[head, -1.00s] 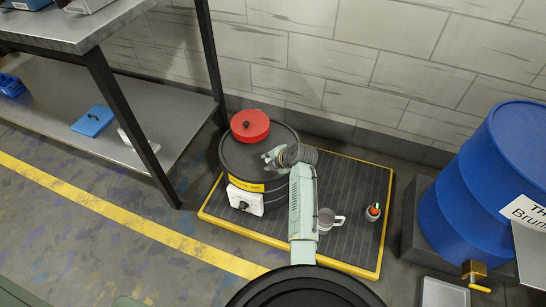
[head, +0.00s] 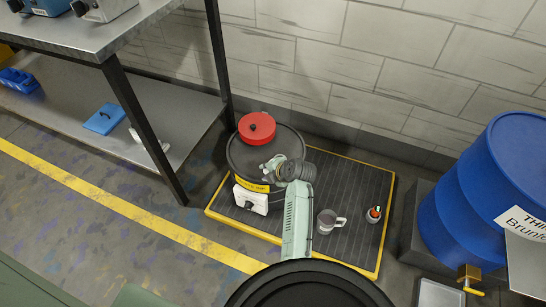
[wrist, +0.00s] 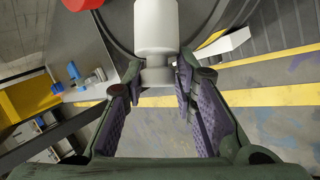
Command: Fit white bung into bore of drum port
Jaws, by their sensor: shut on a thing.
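The white bung (wrist: 157,28) is between my fingertips in the wrist view, with a narrower neck toward my gripper (wrist: 157,84). My gripper is shut on it. In the head view my gripper (head: 271,165) is over the near right part of the black drum's top (head: 247,150). The bung cannot be made out there. The drum top also fills the upper part of the wrist view, behind the bung. The drum port and its bore cannot be made out in either view. I cannot tell whether the bung touches the drum.
A red round lid-like thing (head: 257,127) sits on the drum's far side. A white box (head: 250,199) is at its front. A grey mug (head: 329,221) and a small cup (head: 374,213) stand on the yellow-edged mat (head: 347,175). A shelf (head: 150,120) is left, a blue barrel (head: 480,190) right.

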